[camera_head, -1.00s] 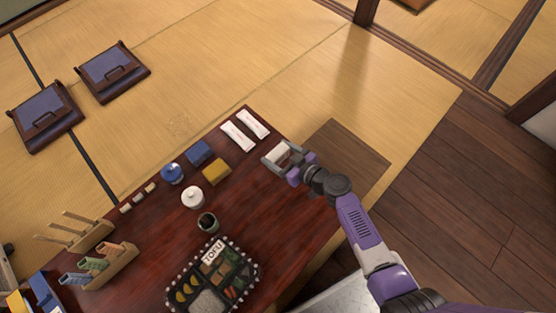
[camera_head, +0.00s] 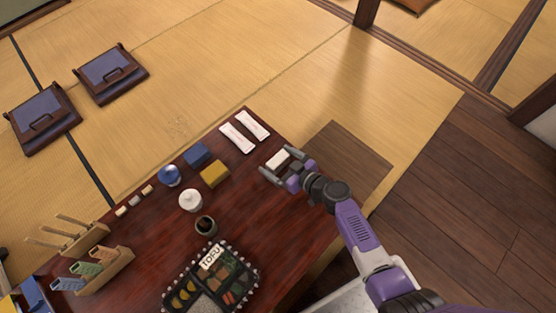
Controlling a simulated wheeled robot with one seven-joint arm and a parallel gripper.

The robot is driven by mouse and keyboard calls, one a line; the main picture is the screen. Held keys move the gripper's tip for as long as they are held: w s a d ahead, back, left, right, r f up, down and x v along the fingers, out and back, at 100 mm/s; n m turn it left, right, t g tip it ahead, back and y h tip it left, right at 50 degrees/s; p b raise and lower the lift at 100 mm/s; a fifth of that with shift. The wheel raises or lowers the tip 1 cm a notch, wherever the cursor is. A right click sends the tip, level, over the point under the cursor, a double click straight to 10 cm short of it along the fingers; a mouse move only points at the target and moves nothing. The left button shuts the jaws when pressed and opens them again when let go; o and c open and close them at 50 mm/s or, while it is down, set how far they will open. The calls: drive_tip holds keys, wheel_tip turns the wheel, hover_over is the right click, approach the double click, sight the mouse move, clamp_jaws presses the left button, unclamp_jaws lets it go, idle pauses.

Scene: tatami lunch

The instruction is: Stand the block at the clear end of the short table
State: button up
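A white block (camera_head: 278,159) rests on the dark red short table (camera_head: 262,226), near its right edge in the picture. A pale upper face shows; its height and whether it stands on end are hard to tell. My gripper (camera_head: 277,161) is open, with one grey finger to the left of the block and the other to its right. The block sits between the fingertips, and a gap shows between it and the gripper's palm. I cannot tell whether either finger still touches it.
Two white packets (camera_head: 236,138) lie beyond the block. A blue block (camera_head: 197,155), a yellow block (camera_head: 214,174), a white pot (camera_head: 190,200), a dark cup (camera_head: 205,226) and a tofu tray (camera_head: 211,280) stand to the left. Wooden holders (camera_head: 95,272) are at the far left.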

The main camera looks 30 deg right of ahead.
drive_tip(key=shift+r, duration=0.2)
drive_tip(key=p+v, duration=0.1)
drive_tip(key=v, duration=1)
drive_tip(key=shift+s+r+p, duration=0.1)
drive_tip(key=shift+s+p, duration=0.25)
drive_tip(key=shift+s+d, duration=0.1)
drive_tip(key=shift+s, duration=0.3)
drive_tip(key=s, duration=0.2)
drive_tip(key=s+g+h, duration=0.1)
drive_tip(key=s, duration=0.2)
drive_tip(key=s+m+h, duration=0.1)
drive_tip(key=s, duration=0.2)
drive_tip(key=shift+s+f, duration=0.15)
drive_tip(key=shift+f, duration=0.25)
drive_tip(key=s+r+m+t+h, duration=0.1)
drive_tip(key=s+r+m+h, duration=0.15)
drive_tip(key=s+r, duration=1.15)
drive_tip(key=s+a+r+t, duration=0.1)
drive_tip(key=a+r+t, duration=0.1)
drive_tip(key=r, duration=1.2)
drive_tip(key=shift+a+r, duration=0.25)
drive_tip(key=shift+a, duration=0.45)
drive_tip(key=shift+s+r, duration=0.15)
